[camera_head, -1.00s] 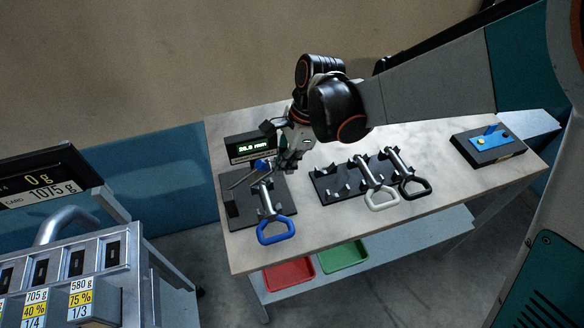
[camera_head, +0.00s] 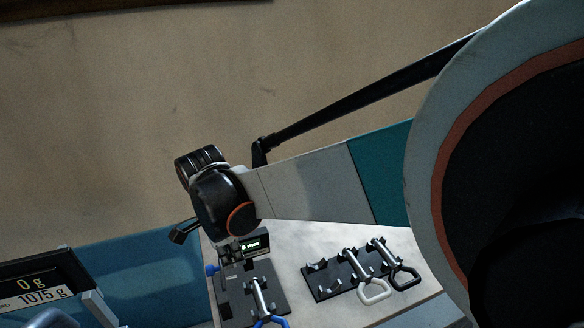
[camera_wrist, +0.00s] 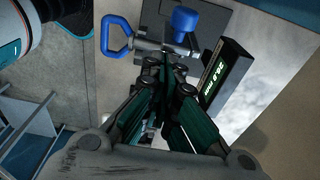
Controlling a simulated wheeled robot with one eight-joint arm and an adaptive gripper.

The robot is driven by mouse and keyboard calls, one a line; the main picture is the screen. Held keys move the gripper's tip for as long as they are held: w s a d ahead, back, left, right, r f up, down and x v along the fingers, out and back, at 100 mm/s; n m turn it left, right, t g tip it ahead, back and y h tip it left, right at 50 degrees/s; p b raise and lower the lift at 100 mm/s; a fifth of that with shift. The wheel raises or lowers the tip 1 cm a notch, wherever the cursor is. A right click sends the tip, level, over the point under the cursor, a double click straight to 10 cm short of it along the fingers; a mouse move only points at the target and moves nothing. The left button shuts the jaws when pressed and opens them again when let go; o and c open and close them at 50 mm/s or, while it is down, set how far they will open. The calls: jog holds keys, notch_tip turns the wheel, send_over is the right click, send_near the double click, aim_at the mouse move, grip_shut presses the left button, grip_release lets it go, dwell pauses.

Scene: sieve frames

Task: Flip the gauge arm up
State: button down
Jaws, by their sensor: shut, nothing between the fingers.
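The gauge stand has a dark base plate (camera_head: 268,272) and a display box (camera_head: 254,245) with green digits. The gauge arm's blue knob (camera_head: 212,270) is at the plate's left edge in the head view. It shows large in the wrist view (camera_wrist: 185,20), just beyond my fingertips. Most of the arm is hidden, and its exact tilt cannot be told. A blue-handled frame (camera_head: 261,298) lies on the plate; its handle loop (camera_wrist: 116,36) shows in the wrist view. My gripper (camera_wrist: 164,58) is shut and empty, close to the knob; contact cannot be told.
A black rack (camera_head: 325,282) right of the gauge holds a white-handled frame (camera_head: 372,290) and a black-handled frame (camera_head: 403,277). A weighing display (camera_head: 35,283) stands at the left. Bare tabletop (camera_head: 310,240) lies behind the rack.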

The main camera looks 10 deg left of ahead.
jog(key=shift+s+a+r, duration=0.2)
jog(key=shift+s+a, duration=0.05)
jog(key=shift+a, duration=0.45)
jog(key=shift+r, duration=0.15)
